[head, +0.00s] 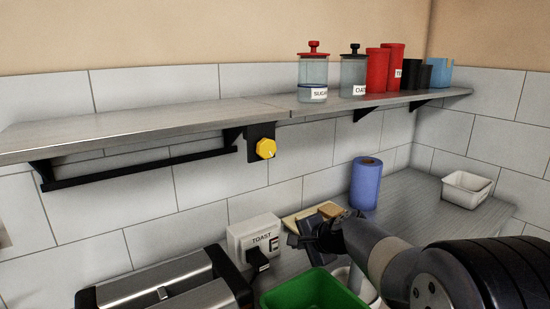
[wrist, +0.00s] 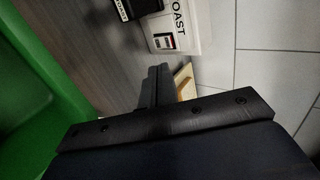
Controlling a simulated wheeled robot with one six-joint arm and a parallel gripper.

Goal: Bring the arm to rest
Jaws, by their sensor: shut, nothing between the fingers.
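My gripper (head: 298,236) is in the lower middle of the head view, above the counter by the wall, with my arm reaching in from the right. In the wrist view its fingers (wrist: 158,86) are together, with nothing between them. The white box marked TOAST (head: 256,238) stands against the wall to the left of my gripper. It also shows at the top of the wrist view (wrist: 185,28). The green bin (head: 315,291) is below my gripper in the head view and along the left edge of the wrist view.
A toaster (head: 165,289) stands at the lower left. A metal shelf (head: 150,123) with jars and red canisters runs along the wall above, with a yellow knob (head: 266,148) below it. A blue roll (head: 366,184) and a white tub (head: 466,189) stand at the back right.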

